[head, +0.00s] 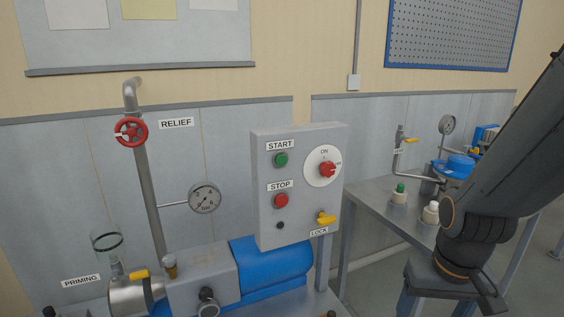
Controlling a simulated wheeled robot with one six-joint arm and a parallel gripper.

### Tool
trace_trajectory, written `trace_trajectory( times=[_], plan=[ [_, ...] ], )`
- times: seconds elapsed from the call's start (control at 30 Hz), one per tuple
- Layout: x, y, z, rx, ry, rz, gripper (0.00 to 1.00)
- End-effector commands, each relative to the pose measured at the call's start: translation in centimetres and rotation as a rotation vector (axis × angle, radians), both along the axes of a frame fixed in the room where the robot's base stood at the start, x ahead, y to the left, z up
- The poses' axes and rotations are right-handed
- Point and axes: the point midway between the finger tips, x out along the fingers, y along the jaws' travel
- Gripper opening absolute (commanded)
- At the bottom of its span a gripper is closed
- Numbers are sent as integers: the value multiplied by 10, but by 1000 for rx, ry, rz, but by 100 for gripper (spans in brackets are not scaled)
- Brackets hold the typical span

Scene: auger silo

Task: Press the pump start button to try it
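The grey control box (262,222) stands upright on a post in the middle of the head view. Its green START button (281,160) is at the upper left of its face, under the START label, with nothing in front of it. A red STOP button (281,200) is below it. A red rotary switch (327,170) sits on a white disc marked ON.
A pipe with a red relief wheel (131,131) and a pressure gauge (204,198) stand left. A metal table (385,212) with fittings is behind my arm. The space before the box looks clear.

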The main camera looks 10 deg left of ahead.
Motion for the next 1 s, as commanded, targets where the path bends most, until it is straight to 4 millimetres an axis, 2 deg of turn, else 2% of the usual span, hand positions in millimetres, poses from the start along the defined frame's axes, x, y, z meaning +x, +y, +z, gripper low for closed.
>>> trace_trajectory(
  times=[0.07, 0.4, 0.5, 1.0],
  plan=[
    [0, 0, 0, 0, 0, 0, 69],
    [0, 0, 0, 0, 0, 0, 13],
    [0, 0, 0, 0, 0, 0, 0],
    [0, 0, 0, 0, 0, 0, 0]
  ],
)
